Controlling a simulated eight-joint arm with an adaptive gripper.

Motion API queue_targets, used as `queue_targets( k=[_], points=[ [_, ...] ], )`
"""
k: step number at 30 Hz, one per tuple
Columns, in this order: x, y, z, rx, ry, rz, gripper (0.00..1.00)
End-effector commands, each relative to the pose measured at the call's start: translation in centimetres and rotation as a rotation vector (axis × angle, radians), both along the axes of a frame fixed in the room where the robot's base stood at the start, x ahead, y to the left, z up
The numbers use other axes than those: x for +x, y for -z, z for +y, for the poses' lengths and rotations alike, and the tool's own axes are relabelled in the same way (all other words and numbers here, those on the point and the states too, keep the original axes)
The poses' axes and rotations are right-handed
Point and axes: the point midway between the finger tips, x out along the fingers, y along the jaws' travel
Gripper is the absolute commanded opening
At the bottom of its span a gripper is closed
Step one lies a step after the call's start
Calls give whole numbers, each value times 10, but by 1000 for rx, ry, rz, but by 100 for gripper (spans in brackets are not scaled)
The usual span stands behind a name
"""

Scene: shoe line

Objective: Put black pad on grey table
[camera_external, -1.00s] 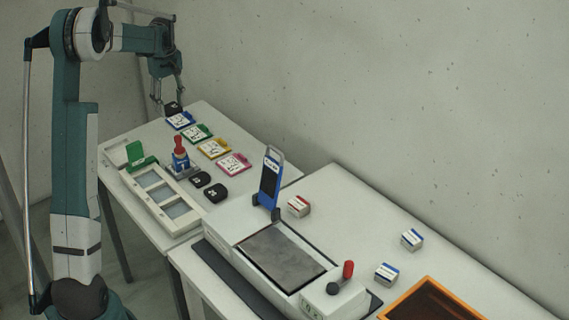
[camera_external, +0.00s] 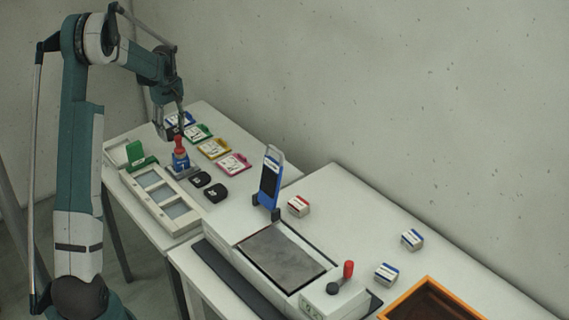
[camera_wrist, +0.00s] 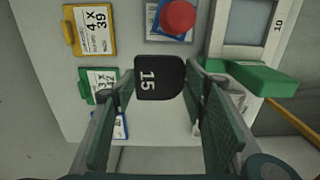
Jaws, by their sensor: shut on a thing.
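My gripper (camera_wrist: 160,85) is shut on a black pad (camera_wrist: 160,78) marked 15, whose printed face shows between the fingers in the wrist view. In the outside view my gripper (camera_external: 170,132) is over the far left part of the left table, near the red-handled stamp, and the pad is small and partly hidden by the fingers. The pad seems held above the table. Two more black pads (camera_external: 201,180) (camera_external: 216,193) lie on this light grey table (camera_external: 240,200). A flat grey plate (camera_external: 282,258) is set in the white machine on the right table.
A red-handled stamp (camera_external: 180,155) stands in a blue holder beside a white tray (camera_external: 165,195) with several windows. Coloured cards (camera_external: 214,148) lie along the back. Small boxes (camera_external: 299,206) and an orange-rimmed bin (camera_external: 425,300) are right.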

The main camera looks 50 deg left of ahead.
Motion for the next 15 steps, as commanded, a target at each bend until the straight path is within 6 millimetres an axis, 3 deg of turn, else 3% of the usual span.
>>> queue_targets(
  k=[8,15],
  points=[
    [0,9,0,0,0,0,31],
    [0,41,0,0,0,0,31]
  ],
)
